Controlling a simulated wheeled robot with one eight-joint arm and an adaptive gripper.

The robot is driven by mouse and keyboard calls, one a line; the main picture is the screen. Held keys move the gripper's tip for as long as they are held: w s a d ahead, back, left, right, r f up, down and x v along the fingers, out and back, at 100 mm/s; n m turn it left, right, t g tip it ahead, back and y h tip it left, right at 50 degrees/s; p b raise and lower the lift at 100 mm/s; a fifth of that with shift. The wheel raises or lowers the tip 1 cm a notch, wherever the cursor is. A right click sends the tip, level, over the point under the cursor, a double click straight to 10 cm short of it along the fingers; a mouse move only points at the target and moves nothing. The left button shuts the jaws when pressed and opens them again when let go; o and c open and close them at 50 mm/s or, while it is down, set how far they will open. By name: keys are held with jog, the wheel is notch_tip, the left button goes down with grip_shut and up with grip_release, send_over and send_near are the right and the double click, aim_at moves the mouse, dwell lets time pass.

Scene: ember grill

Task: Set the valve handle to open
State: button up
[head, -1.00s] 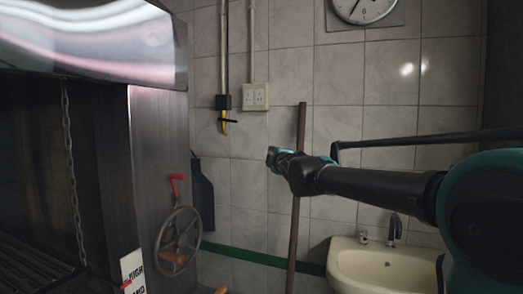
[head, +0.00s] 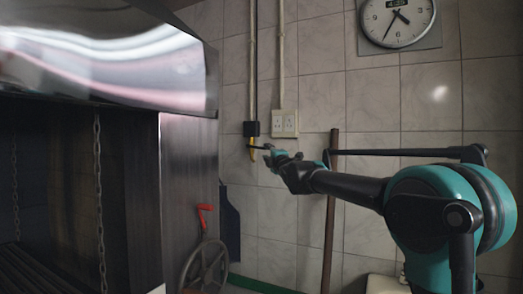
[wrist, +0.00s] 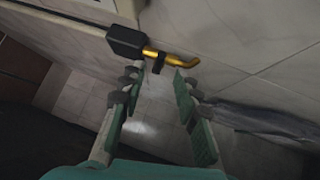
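The valve is a yellow pipe end (head: 252,154) under a black box (head: 251,129) on the tiled wall. Its small black handle (head: 262,148) sticks out sideways, across the pipe. In the wrist view the yellow pipe (wrist: 183,61) ends in a bend, and the black handle (wrist: 158,65) crosses it. My gripper (head: 270,156) is just right of the handle in the head view. In the wrist view my gripper (wrist: 157,80) is open, its fingers apart with nothing between the pads. The handle shows just past the fingertips, roughly between them; contact cannot be told.
A white socket (head: 284,123) is right of the black box. A brown pole (head: 331,215) leans on the wall behind my arm. The grill's steel hood (head: 110,65), hanging chain (head: 98,190), red crank (head: 205,210) and spoked wheel (head: 204,267) are at left. A sink (head: 383,284) is low right.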

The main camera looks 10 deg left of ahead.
aim_at(262, 148)
jog(key=shift+x, duration=3.6)
jog(key=shift+f, duration=0.1)
jog(key=shift+c, duration=0.5)
grip_shut()
